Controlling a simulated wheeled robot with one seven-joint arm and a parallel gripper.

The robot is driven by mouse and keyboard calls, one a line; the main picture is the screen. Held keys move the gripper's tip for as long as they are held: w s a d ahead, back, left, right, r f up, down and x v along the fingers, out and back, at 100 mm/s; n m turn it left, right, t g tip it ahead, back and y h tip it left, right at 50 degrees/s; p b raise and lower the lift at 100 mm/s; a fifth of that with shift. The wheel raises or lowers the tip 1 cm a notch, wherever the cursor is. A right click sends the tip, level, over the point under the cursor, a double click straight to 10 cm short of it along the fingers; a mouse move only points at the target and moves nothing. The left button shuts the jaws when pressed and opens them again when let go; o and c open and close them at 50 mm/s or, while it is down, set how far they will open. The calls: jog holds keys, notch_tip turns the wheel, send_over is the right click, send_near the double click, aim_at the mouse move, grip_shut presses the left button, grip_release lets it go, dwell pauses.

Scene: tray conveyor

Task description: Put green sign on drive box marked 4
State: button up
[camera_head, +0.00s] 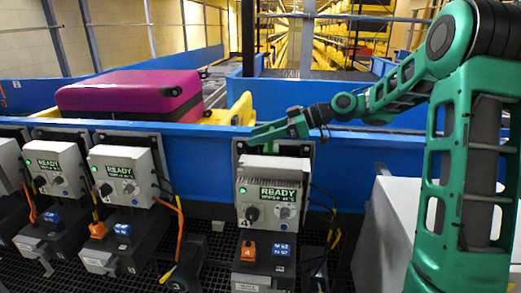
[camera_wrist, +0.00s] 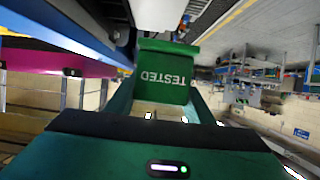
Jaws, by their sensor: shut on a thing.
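The green sign (camera_wrist: 165,88) reads TESTED and shows upside down in the wrist view. My gripper (camera_wrist: 160,104) is shut on it, with a finger on either side. In the head view my gripper (camera_head: 272,132) is just above the drive box marked 4 (camera_head: 262,205), near its top rear edge. This box is grey, with a READY display, a green light, a dark knob and a 4 at lower left. I cannot clearly separate the sign from my green gripper in the head view, nor tell whether it touches the box.
Several similar grey drive boxes (camera_head: 127,178) stand to the left, with orange cables. A blue conveyor wall (camera_head: 200,150) runs behind them, with a magenta suitcase (camera_head: 130,95) beyond it. A white cabinet (camera_head: 385,235) stands at the right.

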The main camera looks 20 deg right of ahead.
jog(key=shift+w+d+f, duration=0.45)
jog(key=shift+w+f, duration=0.2)
jog(key=shift+w, duration=0.15)
jog(key=shift+f, duration=1.95)
jog(key=o, duration=0.9)
jog(key=shift+c, duration=0.2)
jog(key=shift+d+r, duration=0.1)
jog(key=shift+d, duration=0.05)
jog(key=v, duration=1.1)
jog(key=shift+s+d+r, duration=0.1)
jog(key=shift+s+d, duration=0.1)
jog(key=shift+d, duration=0.1)
